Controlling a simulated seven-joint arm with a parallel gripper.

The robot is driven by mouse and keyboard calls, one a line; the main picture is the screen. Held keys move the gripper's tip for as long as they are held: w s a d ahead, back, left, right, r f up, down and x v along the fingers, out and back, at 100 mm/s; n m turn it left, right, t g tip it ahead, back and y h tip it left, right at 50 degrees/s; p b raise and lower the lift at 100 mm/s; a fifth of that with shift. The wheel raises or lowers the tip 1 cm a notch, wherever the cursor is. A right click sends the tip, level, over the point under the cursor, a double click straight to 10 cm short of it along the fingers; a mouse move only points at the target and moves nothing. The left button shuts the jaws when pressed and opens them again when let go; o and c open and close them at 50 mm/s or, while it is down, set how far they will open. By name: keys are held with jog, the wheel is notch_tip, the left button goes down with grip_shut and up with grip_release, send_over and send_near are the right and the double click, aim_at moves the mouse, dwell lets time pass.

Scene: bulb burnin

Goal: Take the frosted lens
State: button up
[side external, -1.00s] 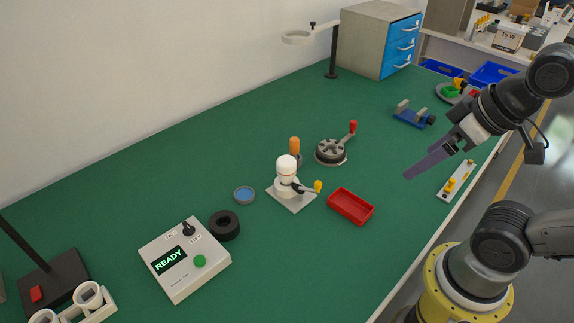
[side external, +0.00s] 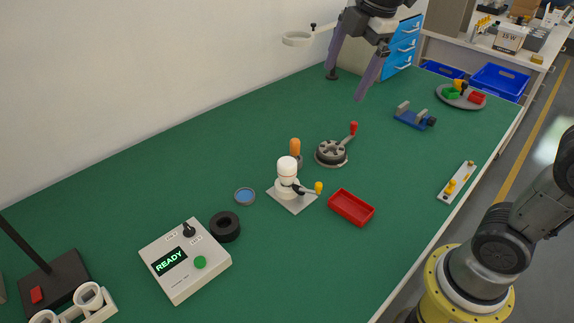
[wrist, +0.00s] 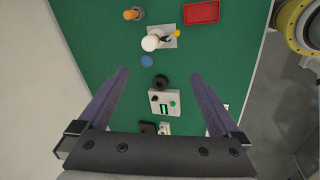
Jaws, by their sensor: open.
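A small round blue disc in a grey rim (side external: 244,195) lies flat on the green bench in the side view, between the black ring and the white-capped fixture. It looks like a lens, but I cannot tell whether it is frosted. In the wrist view the blue disc (wrist: 147,61) shows just above the gap between my fingertips. My gripper (side external: 349,82) is open and empty, high above the back of the bench, with its fingers pointing down. Its two purple fingers also frame the wrist view (wrist: 160,73). Nothing is between them.
A black ring (side external: 225,226) and a control box reading READY (side external: 185,262) stand near the disc. The white-capped fixture (side external: 287,172), a red tray (side external: 351,207) and a round dark fixture (side external: 331,153) lie beyond. A stand with a ring arm (side external: 298,39) rises at the back.

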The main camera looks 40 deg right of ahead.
jog(key=w+a+f+n+g, duration=0.1)
jog(key=w+f+n, duration=0.15)
jog(key=w, duration=0.45)
jog(key=g, duration=0.2)
send_over(287, 161)
jog(key=shift+n, duration=0.25)
jog(key=f, duration=1.8)
jog(key=shift+w+a+f, duration=0.1)
jog(key=shift+w+f, duration=0.05)
jog(key=shift+w, duration=0.15)
jog(key=shift+s+f, duration=0.2)
jog(key=shift+f, duration=1.35)
jog(key=shift+s+f, duration=0.15)
jog(key=shift+f, duration=1.4)
jog(key=c, duration=1.4)
jog(key=shift+r, duration=0.1)
